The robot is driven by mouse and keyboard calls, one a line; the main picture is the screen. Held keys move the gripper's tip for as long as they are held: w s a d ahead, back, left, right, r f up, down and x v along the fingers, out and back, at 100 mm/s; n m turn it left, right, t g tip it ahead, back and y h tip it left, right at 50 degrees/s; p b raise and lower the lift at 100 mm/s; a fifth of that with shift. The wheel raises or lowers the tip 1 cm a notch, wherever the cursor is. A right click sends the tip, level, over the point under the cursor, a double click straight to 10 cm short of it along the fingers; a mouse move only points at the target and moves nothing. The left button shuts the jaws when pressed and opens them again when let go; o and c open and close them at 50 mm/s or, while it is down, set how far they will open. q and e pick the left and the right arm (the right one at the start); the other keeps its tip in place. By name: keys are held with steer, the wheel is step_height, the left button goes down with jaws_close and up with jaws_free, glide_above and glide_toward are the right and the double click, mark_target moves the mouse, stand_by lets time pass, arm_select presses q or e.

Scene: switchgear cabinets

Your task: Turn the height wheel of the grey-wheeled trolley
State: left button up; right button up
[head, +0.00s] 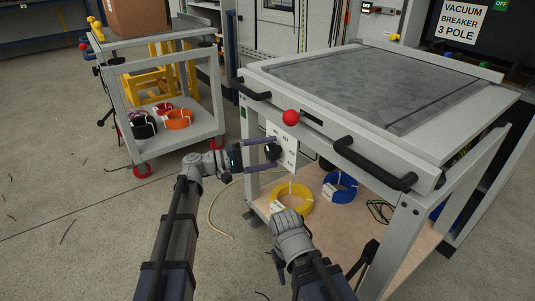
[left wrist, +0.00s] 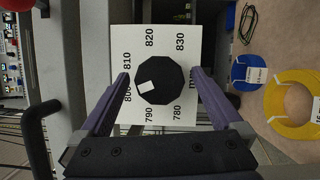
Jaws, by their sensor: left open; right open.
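The grey-wheeled trolley (head: 258,78) stands at the right, with a grey top and a grey caster. Its height wheel is a dark many-sided knob (head: 271,152) with a white mark. The knob also shows in the left wrist view (left wrist: 175,91), on a white scale plate (left wrist: 147,37) numbered from 780 to 830. My left gripper (head: 263,154) is open, its fingers on either side of the knob; contact cannot be told. My right gripper (head: 279,263) is low in the head view, below the trolley's front edge, open and holding nothing visible; my wrist partly hides it.
A red ball knob (head: 291,117) and black handles (head: 372,163) stick out from the trolley's front. Yellow (head: 291,199) and blue (head: 340,186) cable coils lie on its lower shelf. A red-wheeled trolley (head: 172,139) stands at the left. The floor at left is mostly free.

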arm_select(q)
steer(key=shift+a, duration=0.1)
steer(key=v, duration=0.7)
steer(key=shift+a, duration=0.3)
